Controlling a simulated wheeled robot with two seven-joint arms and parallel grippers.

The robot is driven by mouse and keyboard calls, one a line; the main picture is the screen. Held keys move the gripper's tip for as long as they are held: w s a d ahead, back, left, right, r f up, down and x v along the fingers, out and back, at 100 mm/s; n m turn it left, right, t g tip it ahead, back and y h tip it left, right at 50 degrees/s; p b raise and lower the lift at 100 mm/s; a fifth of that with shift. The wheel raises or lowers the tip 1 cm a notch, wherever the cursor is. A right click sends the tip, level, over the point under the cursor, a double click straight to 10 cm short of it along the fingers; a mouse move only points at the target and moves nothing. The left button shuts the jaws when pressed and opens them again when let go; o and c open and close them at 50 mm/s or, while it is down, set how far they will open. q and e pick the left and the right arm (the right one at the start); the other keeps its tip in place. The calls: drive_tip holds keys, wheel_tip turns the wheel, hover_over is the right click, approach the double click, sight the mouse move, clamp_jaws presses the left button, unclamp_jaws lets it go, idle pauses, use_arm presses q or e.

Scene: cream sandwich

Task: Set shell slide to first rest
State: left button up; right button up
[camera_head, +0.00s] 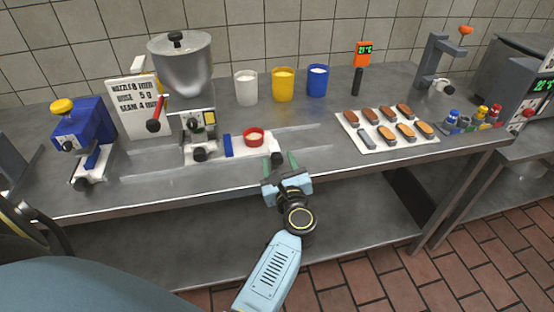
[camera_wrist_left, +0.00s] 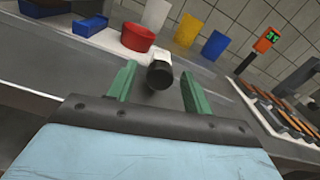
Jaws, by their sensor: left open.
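A white slide (camera_head: 228,153) with a blue block (camera_head: 228,146) and a red cup (camera_head: 253,138) of cream-coloured filling sits on the bench, right of the hopper machine (camera_head: 182,68). Its black end knob (camera_head: 276,158) points toward me; in the left wrist view the knob (camera_wrist_left: 160,75) shows between the green fingers. My left gripper (camera_head: 281,163) is open at the bench's front edge, its fingers either side of the knob; contact cannot be told. A second white slide (camera_head: 92,165) with a black knob (camera_head: 82,184) sits under a blue machine (camera_head: 82,125). My right gripper is not in view.
White (camera_head: 246,88), yellow (camera_head: 283,85) and blue (camera_head: 317,80) cups stand behind. A tray (camera_head: 361,138) of brown and filled shells lies to the right, beside several coloured bottles (camera_head: 473,120). A sign (camera_head: 133,106) stands at the left. The bench between slide and tray is clear.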

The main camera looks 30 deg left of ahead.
use_arm(q)
drive_tip(key=v, duration=0.4)
drive_tip(key=shift+s+d, duration=0.2)
drive_tip(key=shift+s, duration=0.05)
drive_tip(key=shift+s+d, duration=0.5)
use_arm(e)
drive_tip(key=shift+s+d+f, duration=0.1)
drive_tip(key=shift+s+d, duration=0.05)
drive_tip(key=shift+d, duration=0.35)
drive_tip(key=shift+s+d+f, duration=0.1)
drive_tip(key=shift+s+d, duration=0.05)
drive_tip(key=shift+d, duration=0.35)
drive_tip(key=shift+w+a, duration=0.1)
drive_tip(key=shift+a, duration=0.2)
